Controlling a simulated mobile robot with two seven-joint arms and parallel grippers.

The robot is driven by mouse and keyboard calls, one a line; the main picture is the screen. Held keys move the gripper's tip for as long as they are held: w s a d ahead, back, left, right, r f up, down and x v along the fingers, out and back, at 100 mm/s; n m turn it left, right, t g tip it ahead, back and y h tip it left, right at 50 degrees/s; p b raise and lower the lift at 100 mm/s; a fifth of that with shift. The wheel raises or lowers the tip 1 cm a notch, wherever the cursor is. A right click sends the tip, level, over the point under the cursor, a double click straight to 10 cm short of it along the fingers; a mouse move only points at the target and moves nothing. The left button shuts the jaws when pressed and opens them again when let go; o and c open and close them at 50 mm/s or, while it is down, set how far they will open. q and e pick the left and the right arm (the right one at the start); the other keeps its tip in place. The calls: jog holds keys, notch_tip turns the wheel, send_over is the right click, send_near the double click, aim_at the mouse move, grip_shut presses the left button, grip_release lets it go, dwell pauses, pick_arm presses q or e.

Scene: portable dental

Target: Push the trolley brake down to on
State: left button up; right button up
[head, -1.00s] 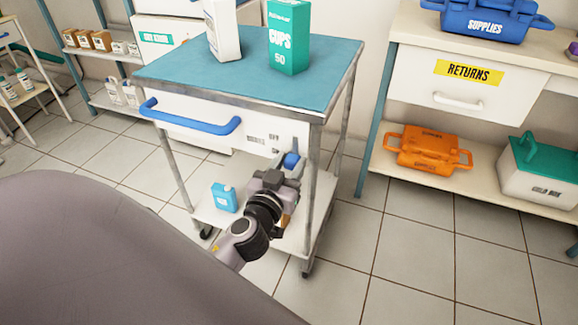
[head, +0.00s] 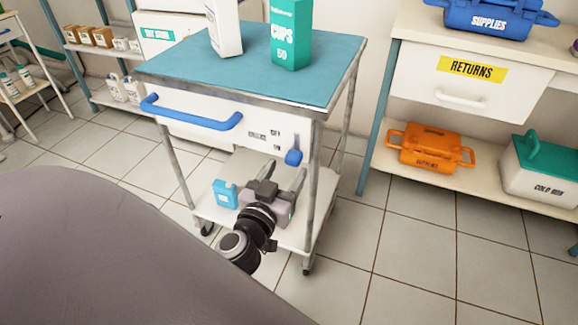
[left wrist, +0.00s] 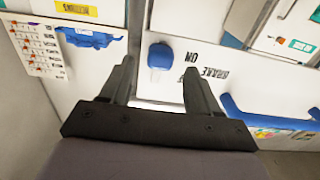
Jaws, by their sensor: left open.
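The trolley (head: 215,93) has a teal top and a white front panel. Its brake lever, a blue knob (head: 293,157), sits low on the right of that panel and points down, beside small dark lettering. In the left wrist view the blue knob (left wrist: 160,57) is beyond my fingers, beside the inverted words ON and BRAKE. My left gripper (head: 286,167) is open and empty, just below and in front of the knob. Its fingertips also show in the left wrist view (left wrist: 158,72), apart from the knob. My right gripper is not in view.
A blue handle (head: 190,117) crosses the trolley front. A shelf unit (head: 410,82) stands at right. Floor between is clear.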

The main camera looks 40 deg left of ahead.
pick_arm(q)
jog(key=shift+v, duration=1.7)
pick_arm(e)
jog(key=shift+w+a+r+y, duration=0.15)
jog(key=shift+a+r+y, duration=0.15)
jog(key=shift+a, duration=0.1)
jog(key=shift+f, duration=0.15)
